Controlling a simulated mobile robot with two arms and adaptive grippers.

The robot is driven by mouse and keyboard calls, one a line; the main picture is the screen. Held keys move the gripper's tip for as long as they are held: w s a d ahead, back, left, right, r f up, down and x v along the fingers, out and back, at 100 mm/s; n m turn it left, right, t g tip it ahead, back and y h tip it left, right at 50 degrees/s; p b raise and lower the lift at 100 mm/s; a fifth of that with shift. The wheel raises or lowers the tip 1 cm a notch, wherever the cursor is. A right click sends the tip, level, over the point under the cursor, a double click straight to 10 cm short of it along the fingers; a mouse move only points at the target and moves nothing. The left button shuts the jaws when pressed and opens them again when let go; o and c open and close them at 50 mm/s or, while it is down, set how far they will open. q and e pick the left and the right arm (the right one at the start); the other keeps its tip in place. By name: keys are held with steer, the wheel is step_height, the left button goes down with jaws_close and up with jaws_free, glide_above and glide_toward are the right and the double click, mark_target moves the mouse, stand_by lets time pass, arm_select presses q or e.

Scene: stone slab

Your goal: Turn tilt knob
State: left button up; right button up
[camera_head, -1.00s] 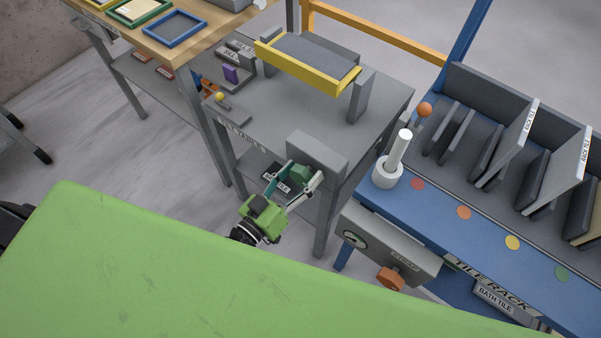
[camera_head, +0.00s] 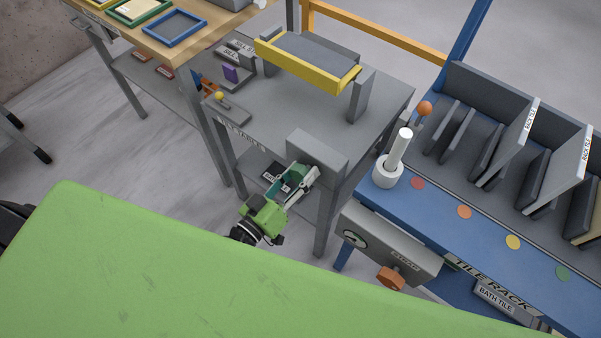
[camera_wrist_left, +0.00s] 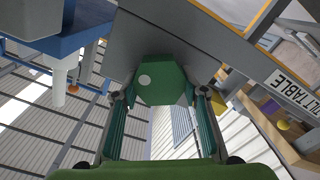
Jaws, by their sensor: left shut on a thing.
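The tilt knob is a dark green, many-sided knob with a pale round dot, filling the middle of the left wrist view (camera_wrist_left: 162,80). It sits on the grey box (camera_head: 318,155) at the front edge of the tilt table (camera_head: 285,105). My left gripper (camera_head: 298,178) is shut on the knob, one finger on each side. The fingers hide much of the knob in the head view. The yellow-framed tray (camera_head: 310,66) on top of the table is tilted. My right gripper is not in view.
A blue tile rack (camera_head: 440,220) with upright tiles, a white post (camera_head: 398,152) and an orange knob (camera_head: 390,278) stands close on the right. A wooden table (camera_head: 150,35) is at the upper left. A green surface (camera_head: 130,270) fills the lower foreground.

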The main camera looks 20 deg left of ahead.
arm_select(q)
steer(key=o, duration=1.1)
steer(key=v, duration=1.2)
